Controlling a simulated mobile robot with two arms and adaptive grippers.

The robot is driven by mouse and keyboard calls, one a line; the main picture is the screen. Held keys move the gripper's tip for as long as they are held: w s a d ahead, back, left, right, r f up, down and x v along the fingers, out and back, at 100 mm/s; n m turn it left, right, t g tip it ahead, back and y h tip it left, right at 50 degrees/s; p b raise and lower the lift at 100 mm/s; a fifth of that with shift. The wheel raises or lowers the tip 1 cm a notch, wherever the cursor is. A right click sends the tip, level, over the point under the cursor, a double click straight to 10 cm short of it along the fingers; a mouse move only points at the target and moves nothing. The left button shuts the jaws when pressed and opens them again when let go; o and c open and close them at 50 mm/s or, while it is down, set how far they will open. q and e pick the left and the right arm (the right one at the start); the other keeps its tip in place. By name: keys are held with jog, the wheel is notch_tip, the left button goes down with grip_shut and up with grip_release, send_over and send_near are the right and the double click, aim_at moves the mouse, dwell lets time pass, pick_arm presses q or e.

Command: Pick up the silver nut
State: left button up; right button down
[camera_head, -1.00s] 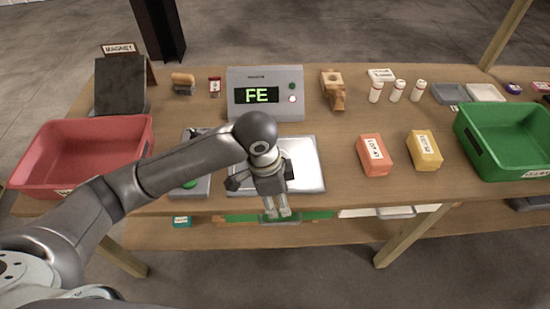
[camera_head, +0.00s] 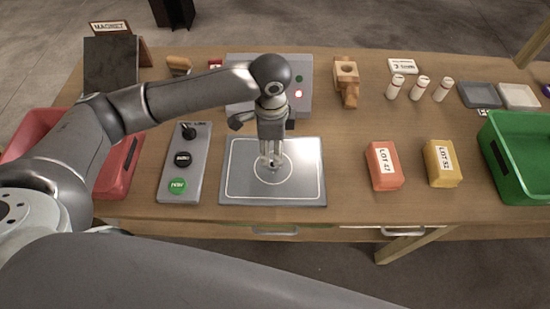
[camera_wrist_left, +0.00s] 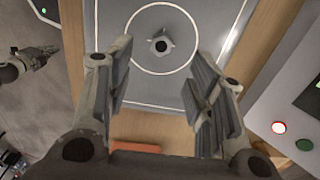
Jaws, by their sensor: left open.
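The silver nut (camera_wrist_left: 160,44) is a small grey piece with a dark hole. It sits inside the ring drawn on the grey square plate (camera_wrist_left: 228,12). In the head view the plate (camera_head: 236,190) lies in front of the detector, and the nut is largely hidden by the fingertips. My left gripper (camera_head: 272,158) points down over the ring, open and empty. In the left wrist view its fingers (camera_wrist_left: 163,60) stand apart on either side, with the nut seen beyond the gap. My right gripper seems to show at the left edge (camera_wrist_left: 35,58); its opening is unclear.
The detector (camera_head: 303,72) stands behind the plate, its display hidden by my arm. A button panel (camera_head: 172,160) is left of the plate. Orange (camera_head: 384,166) and yellow (camera_head: 442,163) boxes stand right. Red (camera_head: 118,168) and green (camera_head: 510,150) bins flank the table.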

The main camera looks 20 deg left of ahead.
aim_at(271, 164)
pick_arm(q)
jog(key=shift+s+f, duration=0.3)
jog(key=shift+f, duration=0.9)
jog(key=f, duration=0.1)
jog(key=f+p, duration=0.1)
jog(key=f, duration=0.3)
jog(key=shift+w+a+p, duration=0.15)
jog(key=shift+w+p, duration=0.2)
jog(key=shift+p, duration=0.05)
jog(key=shift+c, duration=1.6)
jog(key=c, duration=0.5)
jog(key=shift+c, duration=1.3)
pick_arm(e)
jog(key=shift+s+a+r, duration=0.2)
jog(key=shift+s+r, duration=0.75)
jog(key=shift+s, duration=0.15)
